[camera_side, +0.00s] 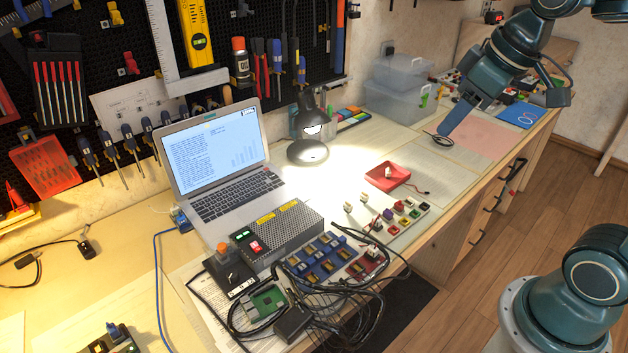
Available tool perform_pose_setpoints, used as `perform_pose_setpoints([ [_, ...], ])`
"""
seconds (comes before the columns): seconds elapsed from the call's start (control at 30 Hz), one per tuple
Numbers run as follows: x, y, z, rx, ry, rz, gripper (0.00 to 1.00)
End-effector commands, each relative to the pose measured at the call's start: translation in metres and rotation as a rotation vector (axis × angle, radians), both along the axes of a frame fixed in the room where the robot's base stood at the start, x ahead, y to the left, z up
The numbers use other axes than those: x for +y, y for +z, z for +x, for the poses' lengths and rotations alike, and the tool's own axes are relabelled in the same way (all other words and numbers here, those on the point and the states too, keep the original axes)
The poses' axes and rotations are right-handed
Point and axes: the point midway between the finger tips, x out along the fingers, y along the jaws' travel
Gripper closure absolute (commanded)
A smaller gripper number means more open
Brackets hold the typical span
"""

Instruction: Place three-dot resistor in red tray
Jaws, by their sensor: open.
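The red tray (371,179) lies on the bench right of centre, with a small pale part (388,172) inside it. Small pale parts stand on the bench left of the tray, one (348,207) farther left and another (364,197) closer to it. Dots on these parts are too small to make out, so I cannot tell which is the three-dot resistor. My gripper (455,117) is in the air at the upper right, above the bench and well apart from the tray. It is open, with nothing seen in it.
A pale strip (400,226) with several coloured parts lies in front of the tray. A grey box (285,234), blue blocks and tangled black cables (345,300) fill the front. A lit lamp (308,150) and a laptop (215,160) stand behind. Paper around the tray is mostly clear.

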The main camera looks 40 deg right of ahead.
Motion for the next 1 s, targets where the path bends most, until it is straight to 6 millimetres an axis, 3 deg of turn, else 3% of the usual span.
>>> perform_pose_setpoints([
  [0.2,0.014,-0.008,-0.051,-0.041,-0.080,0.028,0.56],
  [0.4,0.017,-0.019,-0.079,-0.064,-0.137,0.052,0.56],
  [0.6,0.018,-0.023,-0.088,-0.071,-0.157,0.061,0.56],
  [1.0,0.018,-0.023,-0.088,-0.071,-0.157,0.061,0.56],
])
